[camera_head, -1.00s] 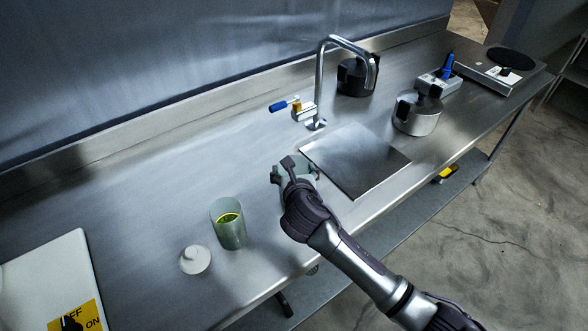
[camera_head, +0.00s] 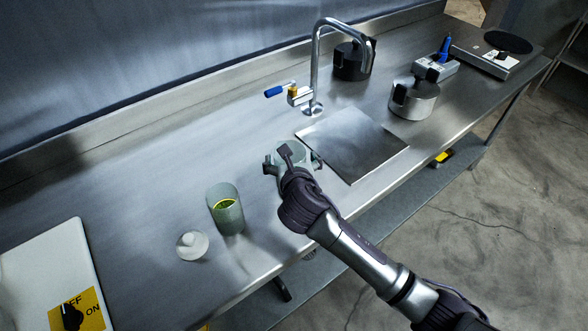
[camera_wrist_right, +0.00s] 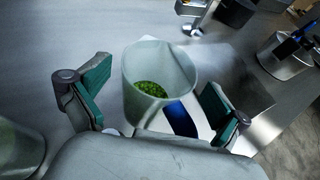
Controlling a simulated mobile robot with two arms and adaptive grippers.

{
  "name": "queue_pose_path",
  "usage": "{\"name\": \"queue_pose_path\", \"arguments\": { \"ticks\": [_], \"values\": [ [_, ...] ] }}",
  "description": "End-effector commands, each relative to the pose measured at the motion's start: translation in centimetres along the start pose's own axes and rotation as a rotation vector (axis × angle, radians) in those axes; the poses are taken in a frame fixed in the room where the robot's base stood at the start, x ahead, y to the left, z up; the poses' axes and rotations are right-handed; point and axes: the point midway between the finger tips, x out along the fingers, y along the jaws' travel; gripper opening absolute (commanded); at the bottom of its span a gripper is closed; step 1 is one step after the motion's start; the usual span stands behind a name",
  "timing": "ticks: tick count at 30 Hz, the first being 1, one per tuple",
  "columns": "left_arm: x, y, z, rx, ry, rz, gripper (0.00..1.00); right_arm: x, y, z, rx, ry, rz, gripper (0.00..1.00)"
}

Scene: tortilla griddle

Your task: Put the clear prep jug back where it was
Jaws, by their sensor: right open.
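A pale, translucent jug (camera_head: 292,150) stands on the steel bench, left of the square steel plate. In the right wrist view the jug (camera_wrist_right: 160,62) is upright between my fingers, with green bits inside. My right gripper (camera_head: 293,163) is around it. In the right wrist view my gripper's (camera_wrist_right: 157,86) two teal-padded fingers are spread, one on each side, with gaps to the jug's wall. A blue patch (camera_wrist_right: 180,118) shows beside the jug's lower part; I cannot tell what it is. The jug's base is partly hidden by my gripper. My left gripper is out of view.
A similar greenish container (camera_head: 227,215) with a yellow-green band stands left of my gripper, beside a white knobbed lid (camera_head: 192,246). The tap (camera_head: 316,75) and steel plate (camera_head: 352,145) are behind and right. A white board (camera_head: 50,265) is at far left. Pots (camera_head: 414,100) stand right.

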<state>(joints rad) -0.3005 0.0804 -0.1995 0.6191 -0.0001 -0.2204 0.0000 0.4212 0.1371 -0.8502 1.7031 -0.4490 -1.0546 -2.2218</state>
Motion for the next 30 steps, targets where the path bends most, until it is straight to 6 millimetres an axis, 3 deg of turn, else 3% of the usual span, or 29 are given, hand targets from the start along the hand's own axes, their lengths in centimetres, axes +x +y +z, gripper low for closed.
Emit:
{"name": "queue_pose_path", "arguments": {
  "ticks": [6,13,18,30],
  "values": [
    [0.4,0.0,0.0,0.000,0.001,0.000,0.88,-4.9,0.0,0.0,0.000,-0.002,0.004,1.00],
    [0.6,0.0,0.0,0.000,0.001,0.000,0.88,-8.8,0.1,0.0,-0.001,-0.002,0.003,1.00],
    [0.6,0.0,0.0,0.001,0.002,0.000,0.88,-9.9,0.0,0.0,0.000,-0.001,0.001,1.00],
    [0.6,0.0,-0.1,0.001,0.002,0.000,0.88,-10.0,0.0,0.0,0.000,-0.001,0.001,1.00]
  ]
}}
